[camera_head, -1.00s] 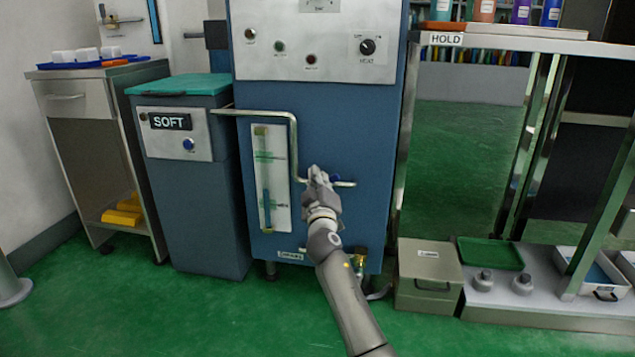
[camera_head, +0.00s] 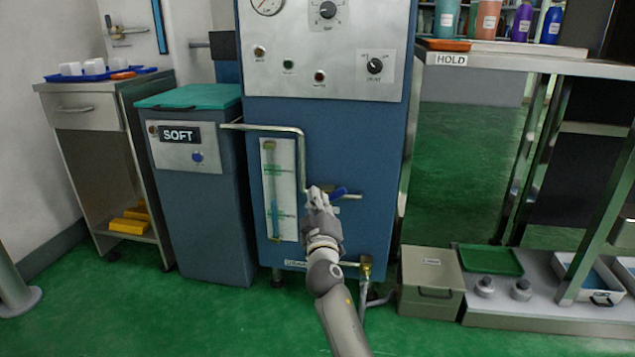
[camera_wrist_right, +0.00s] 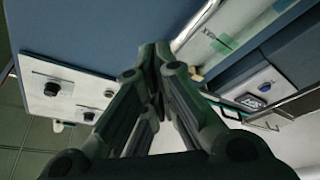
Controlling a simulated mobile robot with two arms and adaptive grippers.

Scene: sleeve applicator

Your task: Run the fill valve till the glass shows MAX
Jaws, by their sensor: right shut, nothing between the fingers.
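The sight glass (camera_head: 273,190) is a tall narrow tube on a white plate on the blue machine's front. Its blue column stands between the lower and upper green marks, nearer the lower one; the lettering is too small to read. My left gripper is out of view.
A blue SOFT cabinet (camera_head: 200,215) with a green lid stands left of the machine (camera_head: 350,140). A bent pipe (camera_head: 301,155) runs beside the glass. A brass fitting (camera_head: 365,268) is low on the machine. A HOLD bench (camera_head: 545,64) stands right; green floor lies in front.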

